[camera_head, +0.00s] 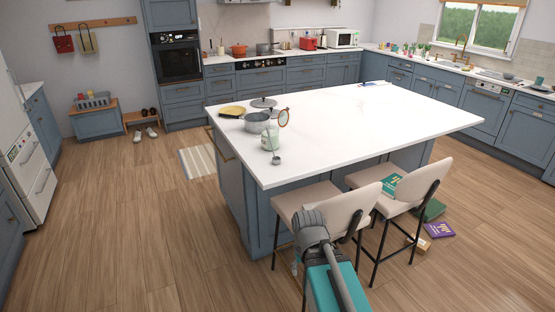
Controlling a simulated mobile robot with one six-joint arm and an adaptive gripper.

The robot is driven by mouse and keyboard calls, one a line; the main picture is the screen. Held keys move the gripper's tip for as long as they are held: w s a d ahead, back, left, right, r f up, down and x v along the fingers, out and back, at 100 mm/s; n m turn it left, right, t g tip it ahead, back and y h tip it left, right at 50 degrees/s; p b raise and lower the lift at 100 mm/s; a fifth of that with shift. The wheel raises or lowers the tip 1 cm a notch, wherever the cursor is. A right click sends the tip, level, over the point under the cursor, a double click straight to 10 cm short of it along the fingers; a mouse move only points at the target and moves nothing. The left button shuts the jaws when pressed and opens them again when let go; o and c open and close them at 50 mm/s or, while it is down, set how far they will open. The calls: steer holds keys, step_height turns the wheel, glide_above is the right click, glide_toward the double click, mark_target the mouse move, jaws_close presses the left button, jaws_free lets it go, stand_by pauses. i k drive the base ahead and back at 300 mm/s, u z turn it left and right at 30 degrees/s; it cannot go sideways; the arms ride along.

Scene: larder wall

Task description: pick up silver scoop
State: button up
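A small silver scoop (276,160) appears to lie on the white top of the kitchen island (350,118), near its left front edge. Its rounded grey end faces the front, and its thin handle runs back toward a pale green jar (270,139). It is too small to tell whether the scoop touches the jar. My grey and teal arm reaches up from the bottom of the view, in front of the island and beside the stools, well apart from the scoop. I cannot make out my gripper's fingers.
A pot (257,122), an orange-rimmed round item (283,117), a yellow pan (232,111) and a grey lid (264,102) crowd the scoop's far side. Two beige stools (345,207) block the island's front. Books (439,230) lie on the floor at right.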

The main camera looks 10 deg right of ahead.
mark_target(272, 145)
steer(key=u, duration=0.05)
steer(key=i, duration=0.9)
